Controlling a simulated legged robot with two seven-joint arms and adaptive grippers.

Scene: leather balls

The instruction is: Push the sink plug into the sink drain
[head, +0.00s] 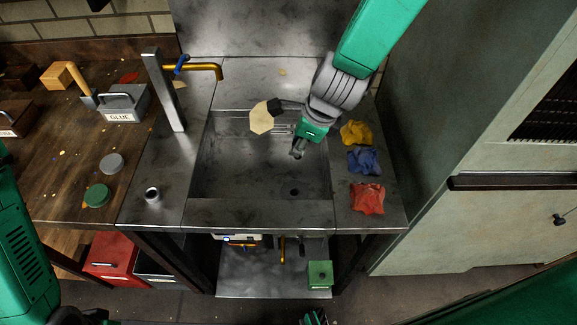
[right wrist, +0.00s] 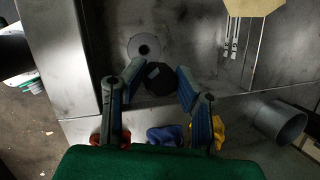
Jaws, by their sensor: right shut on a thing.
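The sink (head: 228,165) is a grey metal basin, and its round drain (head: 294,192) is in the floor near the front right. The drain (right wrist: 143,46) also shows in the right wrist view as a pale ring with a dark hole. My right gripper (head: 298,152) reaches down into the basin from the back right, behind the drain. In the right wrist view, its fingers (right wrist: 161,76) are shut on the black, many-sided sink plug (right wrist: 158,78). The plug appears just beside the drain, apart from the hole; its height is unclear.
A yellow faucet (head: 205,67) stands at the back left. Yellow (head: 356,133), blue (head: 363,160) and red (head: 367,198) rags lie on the right rim. A pale hexagonal piece (head: 261,118) shows near the basin's back wall. The basin floor's left side is clear.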

